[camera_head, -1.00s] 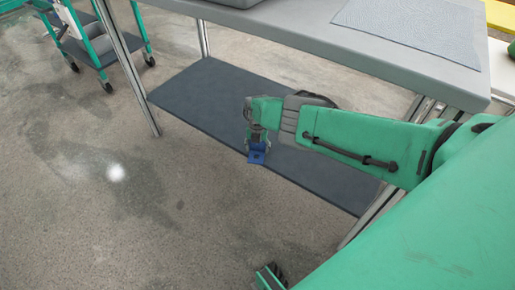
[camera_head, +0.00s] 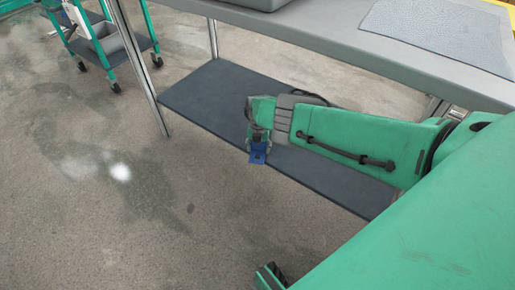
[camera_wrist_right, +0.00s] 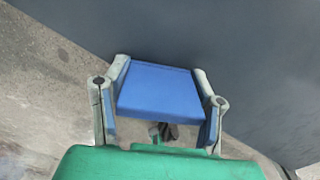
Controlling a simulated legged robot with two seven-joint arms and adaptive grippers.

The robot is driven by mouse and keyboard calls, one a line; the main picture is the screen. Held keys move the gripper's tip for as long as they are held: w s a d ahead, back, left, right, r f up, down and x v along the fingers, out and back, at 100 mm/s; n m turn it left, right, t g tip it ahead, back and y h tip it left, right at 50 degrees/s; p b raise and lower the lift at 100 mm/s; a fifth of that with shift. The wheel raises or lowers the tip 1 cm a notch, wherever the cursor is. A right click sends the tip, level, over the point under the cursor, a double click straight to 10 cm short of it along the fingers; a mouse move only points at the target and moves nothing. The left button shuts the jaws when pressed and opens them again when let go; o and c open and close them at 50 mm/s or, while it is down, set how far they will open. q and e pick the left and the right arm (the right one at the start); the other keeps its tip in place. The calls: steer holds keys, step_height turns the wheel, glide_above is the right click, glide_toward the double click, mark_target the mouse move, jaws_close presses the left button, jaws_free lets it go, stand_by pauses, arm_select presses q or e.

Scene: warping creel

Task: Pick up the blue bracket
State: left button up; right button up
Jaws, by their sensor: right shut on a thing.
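The blue bracket (camera_head: 258,154) is in my right gripper (camera_head: 258,146), near the front edge of the table's dark lower shelf in the head view. In the right wrist view the bracket (camera_wrist_right: 160,92) fills the space between the two grey fingers of the gripper (camera_wrist_right: 160,100), which are shut on its sides. The shelf is behind it there. I cannot tell whether the bracket is clear of the shelf's edge or touching it. My left gripper is not identifiable in these views.
The dark lower shelf (camera_head: 205,98) is otherwise bare where it shows. The grey tabletop (camera_head: 330,40) is above it, with a light mat (camera_head: 440,35) and a grey bin (camera_head: 262,3). A green wheeled cart (camera_head: 110,52) stands at upper left. The concrete floor (camera_head: 90,220) is open at left.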

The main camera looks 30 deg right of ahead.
steer(key=o, duration=1.3)
steer(key=shift+o, duration=0.2)
steer(key=shift+a, duration=0.1)
steer(key=shift+r, duration=0.15)
steer(key=shift+w+r, duration=0.1)
steer(key=shift+r, duration=0.1)
step_height(320, 180, up, 11)
steer(key=shift+r, duration=0.1)
